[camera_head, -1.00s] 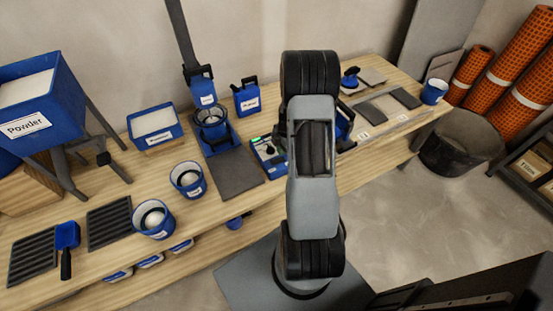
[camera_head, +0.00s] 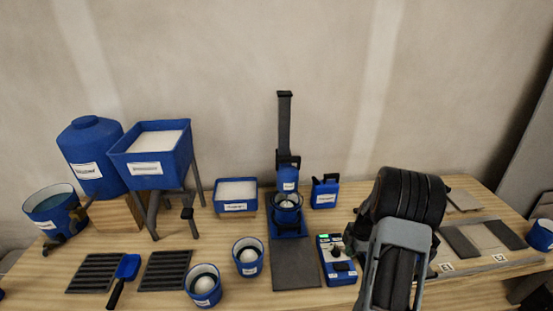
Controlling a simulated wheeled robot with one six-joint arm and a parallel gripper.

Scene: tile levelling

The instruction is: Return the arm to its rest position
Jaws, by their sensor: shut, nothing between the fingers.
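My arm (camera_head: 402,230) stands at the right of the middle in the head view, grey with black joints. It hides part of the bench behind it. My gripper is not visible in this view; the end of the arm is hidden or out of frame. No part of the arm is seen touching anything on the bench.
A wooden bench (camera_head: 225,292) runs along the wall. It bears a powder hopper (camera_head: 150,155), a blue tank (camera_head: 90,155), a dispenser stand (camera_head: 285,130), a blue scale (camera_head: 337,262), two buckets (camera_head: 203,287) (camera_head: 248,258), a scoop (camera_head: 127,267) and tiles (camera_head: 460,243) at the right.

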